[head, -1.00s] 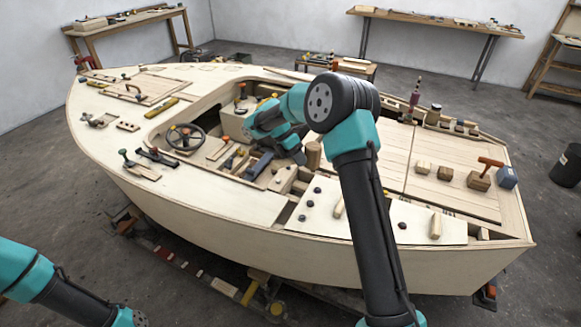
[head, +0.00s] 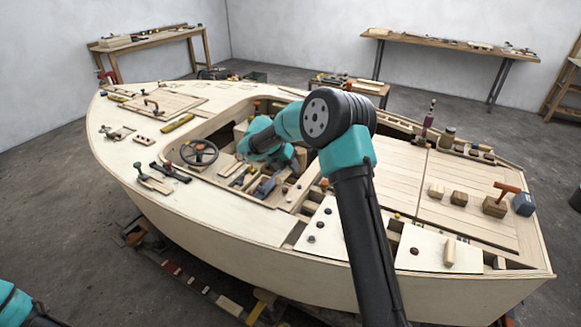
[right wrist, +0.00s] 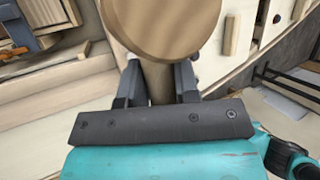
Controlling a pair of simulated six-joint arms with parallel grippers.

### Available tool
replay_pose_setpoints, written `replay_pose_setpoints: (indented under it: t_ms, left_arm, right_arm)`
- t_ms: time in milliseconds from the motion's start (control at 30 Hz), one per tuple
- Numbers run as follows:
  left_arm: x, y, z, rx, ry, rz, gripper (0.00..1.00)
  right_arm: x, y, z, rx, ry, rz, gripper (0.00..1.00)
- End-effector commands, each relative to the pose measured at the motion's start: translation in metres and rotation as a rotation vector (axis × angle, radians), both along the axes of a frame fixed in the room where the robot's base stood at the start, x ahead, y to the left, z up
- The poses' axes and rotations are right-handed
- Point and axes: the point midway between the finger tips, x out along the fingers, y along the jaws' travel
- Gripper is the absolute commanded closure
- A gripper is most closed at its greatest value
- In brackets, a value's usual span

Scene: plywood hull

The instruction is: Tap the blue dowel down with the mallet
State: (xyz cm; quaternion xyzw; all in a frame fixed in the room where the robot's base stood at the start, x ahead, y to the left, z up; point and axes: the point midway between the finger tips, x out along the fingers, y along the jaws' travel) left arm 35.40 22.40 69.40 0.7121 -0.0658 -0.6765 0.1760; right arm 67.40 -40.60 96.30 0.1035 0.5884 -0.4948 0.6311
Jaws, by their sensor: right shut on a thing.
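My right gripper (right wrist: 158,80) is shut on the handle of the wooden mallet. In the right wrist view the mallet's round, pale brown head (right wrist: 162,22) fills the top middle, and the handle (right wrist: 158,86) runs between the fingers. In the head view my right gripper (head: 288,160) is over the open cockpit, to the right of the steering wheel; the mallet is mostly hidden there. Small dark round pegs (head: 319,225) stand on the pale deck panel right of the cockpit. I cannot tell which is the blue dowel. My left gripper is outside the view.
The plywood hull (head: 240,225) fills the middle. A steering wheel (head: 198,152) and loose tools lie around the cockpit. Workbenches (head: 450,42) line the walls.

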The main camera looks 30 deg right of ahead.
Motion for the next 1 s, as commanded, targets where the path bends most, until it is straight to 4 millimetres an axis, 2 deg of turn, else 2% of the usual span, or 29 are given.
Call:
replay_pose_setpoints:
  t_ms: [500,1000]
  left_arm:
    - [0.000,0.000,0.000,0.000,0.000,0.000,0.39]
    - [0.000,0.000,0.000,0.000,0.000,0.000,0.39]
  right_arm:
    - [0.000,0.000,-0.044,0.000,-0.001,-0.001,0.99]
    - [0.000,0.001,-0.048,0.000,-0.002,-0.001,0.99]
